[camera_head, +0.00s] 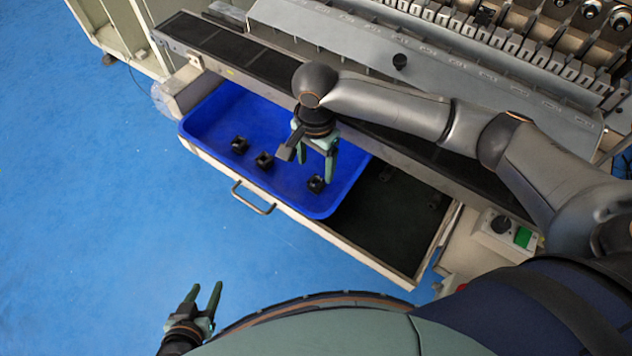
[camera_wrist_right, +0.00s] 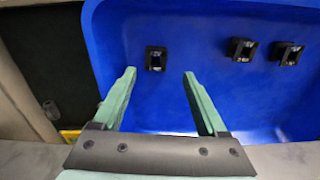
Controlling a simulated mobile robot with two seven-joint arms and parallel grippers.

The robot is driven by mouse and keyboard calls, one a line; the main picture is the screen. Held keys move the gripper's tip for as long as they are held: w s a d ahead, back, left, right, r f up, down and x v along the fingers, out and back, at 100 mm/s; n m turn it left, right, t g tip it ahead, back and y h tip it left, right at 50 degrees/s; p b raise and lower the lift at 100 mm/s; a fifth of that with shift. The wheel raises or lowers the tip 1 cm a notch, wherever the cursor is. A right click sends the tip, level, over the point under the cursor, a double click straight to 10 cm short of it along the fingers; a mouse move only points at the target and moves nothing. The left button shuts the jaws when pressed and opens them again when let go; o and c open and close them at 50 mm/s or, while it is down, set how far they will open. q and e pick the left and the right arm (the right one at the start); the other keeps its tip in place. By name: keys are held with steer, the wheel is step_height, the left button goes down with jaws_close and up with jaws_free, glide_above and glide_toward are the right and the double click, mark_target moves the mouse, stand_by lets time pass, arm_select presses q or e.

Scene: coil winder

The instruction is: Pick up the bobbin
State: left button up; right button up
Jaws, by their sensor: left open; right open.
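Three small black bobbins lie apart from each other in a blue tray. In the head view they are a left bobbin (camera_head: 239,145), a middle bobbin (camera_head: 264,160) and a right bobbin (camera_head: 316,183). My right gripper (camera_head: 329,180) is open above the tray, close to the right bobbin. In the right wrist view that bobbin (camera_wrist_right: 156,59) shows ahead of the open, empty fingers (camera_wrist_right: 160,75), between their lines. The other two bobbins (camera_wrist_right: 241,50) (camera_wrist_right: 286,54) lie to the right there. My left gripper (camera_head: 204,294) is open and empty over the blue floor, away from the tray.
The blue tray (camera_head: 205,103) sits in an open drawer with a metal handle (camera_head: 253,198). The drawer's dark right part (camera_head: 385,222) is beside it. The coil winder (camera_head: 400,62) rises behind, its long ledge (camera_head: 225,48) overhanging the tray's back. Floor at left is clear.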

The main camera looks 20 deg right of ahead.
mark_target(316, 180)
steer(key=f, duration=0.2)
steer(key=s+f, duration=0.1)
steer(key=f, duration=0.1)
steer(key=shift+a, duration=0.1)
steer(key=shift+f, duration=0.5)
steer(key=shift+c, duration=0.3)
jaws_close()
